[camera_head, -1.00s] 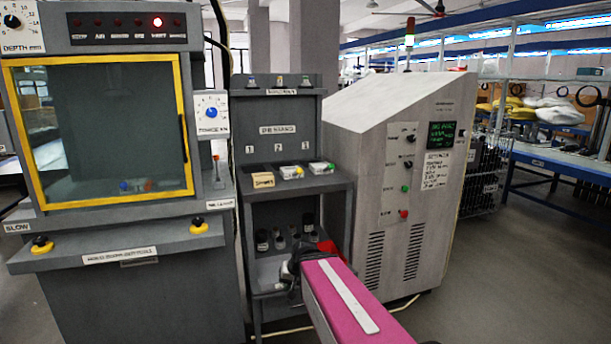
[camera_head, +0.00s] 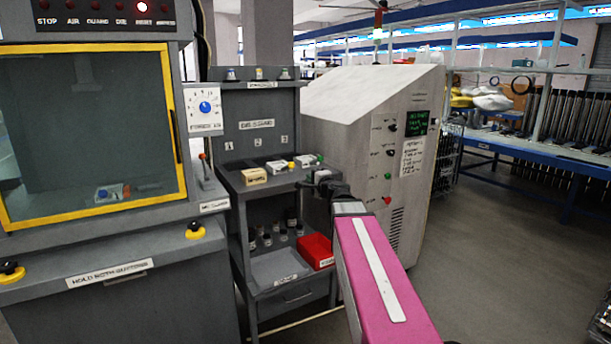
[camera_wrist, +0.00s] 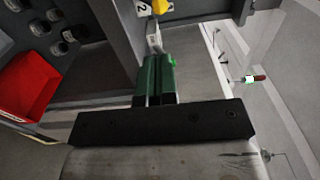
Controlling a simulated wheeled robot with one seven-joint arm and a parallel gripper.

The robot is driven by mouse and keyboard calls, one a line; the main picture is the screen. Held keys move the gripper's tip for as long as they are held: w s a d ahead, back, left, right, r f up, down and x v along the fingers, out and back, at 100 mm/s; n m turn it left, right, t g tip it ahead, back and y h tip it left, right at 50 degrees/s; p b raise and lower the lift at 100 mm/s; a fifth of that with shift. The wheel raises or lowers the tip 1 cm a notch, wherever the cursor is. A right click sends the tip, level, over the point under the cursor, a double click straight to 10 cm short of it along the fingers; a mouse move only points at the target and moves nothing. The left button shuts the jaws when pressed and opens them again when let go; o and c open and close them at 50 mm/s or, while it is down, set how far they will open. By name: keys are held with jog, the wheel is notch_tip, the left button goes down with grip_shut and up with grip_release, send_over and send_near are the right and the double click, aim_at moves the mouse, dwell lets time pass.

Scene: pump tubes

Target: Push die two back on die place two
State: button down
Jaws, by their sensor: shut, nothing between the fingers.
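Die two, a white block with a yellow knob (camera_head: 276,167), lies on the die stand's upper shelf below the number 2 (camera_head: 257,141). It seems to sit toward the shelf's front; whether it is fully on its place I cannot tell. My gripper (camera_head: 320,177) is at the right front of this shelf, to the right of die two and apart from it. In the wrist view my shut, empty fingers (camera_wrist: 155,68) point up the picture; the yellow knob (camera_wrist: 159,6) shows beyond their tips at the top edge.
A tan block (camera_head: 254,176) is at left. A red bin (camera_head: 316,250) stands on the lower shelf. The grey cabinet (camera_head: 370,120) rises close on the right; the yellow-framed press (camera_head: 90,215) is left.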

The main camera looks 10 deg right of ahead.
aim_at(292, 166)
jog(key=x, duration=1.3)
jog(key=shift+w+a+f, duration=0.1)
jog(key=shift+w+a, duration=0.05)
jog(key=shift+w, duration=0.1)
jog(key=x, duration=1.7)
jog(key=shift+w, duration=0.2)
jog(key=shift+s, duration=0.15)
